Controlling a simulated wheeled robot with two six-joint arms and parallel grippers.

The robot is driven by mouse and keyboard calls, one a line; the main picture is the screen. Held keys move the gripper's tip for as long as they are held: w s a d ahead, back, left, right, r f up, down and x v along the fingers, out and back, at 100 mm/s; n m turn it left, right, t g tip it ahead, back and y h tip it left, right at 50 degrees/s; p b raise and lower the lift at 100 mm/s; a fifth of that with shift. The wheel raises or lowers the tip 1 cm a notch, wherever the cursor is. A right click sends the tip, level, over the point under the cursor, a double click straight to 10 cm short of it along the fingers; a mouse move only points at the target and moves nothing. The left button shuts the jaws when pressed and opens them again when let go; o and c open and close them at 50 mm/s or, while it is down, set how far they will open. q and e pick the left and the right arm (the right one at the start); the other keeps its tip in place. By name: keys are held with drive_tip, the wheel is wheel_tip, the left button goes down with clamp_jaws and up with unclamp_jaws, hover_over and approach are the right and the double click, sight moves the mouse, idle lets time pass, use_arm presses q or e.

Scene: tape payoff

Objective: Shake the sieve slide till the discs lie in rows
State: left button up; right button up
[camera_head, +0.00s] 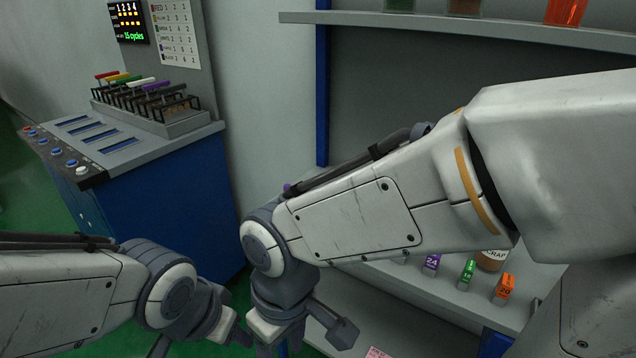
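I cannot make out a sieve slide or discs in the head view. My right arm crosses the picture from the right, and its gripper (300,330) points down near the bottom middle. A grey finger part sticks out to its right, but the fingertips are not clear. My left arm comes in from the lower left, and its gripper (236,332) is close beside the right one, partly cut off by the bottom edge. I cannot see what lies between or below the grippers.
A blue console (165,205) with buttons, slots and a rack of coloured-handled tools (140,88) stands at left. A display (128,22) reads "15 cycles". Right, a shelf (420,18) holds coloured containers; small purple, green and orange labelled blocks (468,273) stand on a lower ledge behind my arm.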

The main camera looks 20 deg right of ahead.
drive_tip(key=w+d+r+m+p, duration=0.3)
drive_tip(key=w+d+r+p, duration=0.2)
drive_tip(key=w+r+p, duration=0.5)
drive_tip(key=w+d+r+m+p, duration=0.3)
drive_tip(key=w+d+r+p, duration=0.1)
drive_tip(key=w+r+p, duration=0.55)
drive_tip(key=w+d+f+m+h+p, duration=0.1)
drive_tip(key=w+d+m+p, duration=0.1)
drive_tip(key=w+d+p, duration=0.4)
use_arm(q)
drive_tip(key=s+r+g, duration=0.1)
drive_tip(key=s+r, duration=0.2)
drive_tip(key=r, duration=0.6)
drive_tip(key=s+a+r+g+p, duration=0.1)
drive_tip(key=s+r, duration=0.2)
drive_tip(key=r, duration=0.7)
drive_tip(key=s+a+r+g+y+p, duration=0.1)
drive_tip(key=s+r, duration=0.3)
drive_tip(key=r, duration=0.6)
drive_tip(key=shift+r, duration=0.2)
use_arm(e)
drive_tip(key=f, duration=0.6)
drive_tip(key=s+f, duration=0.1)
drive_tip(key=f, duration=0.3)
drive_tip(key=shift+s+d, duration=0.1)
drive_tip(key=shift+d, duration=0.3)
use_arm(q)
drive_tip(key=shift+s, duration=0.1)
use_arm(e)
clamp_jaws()
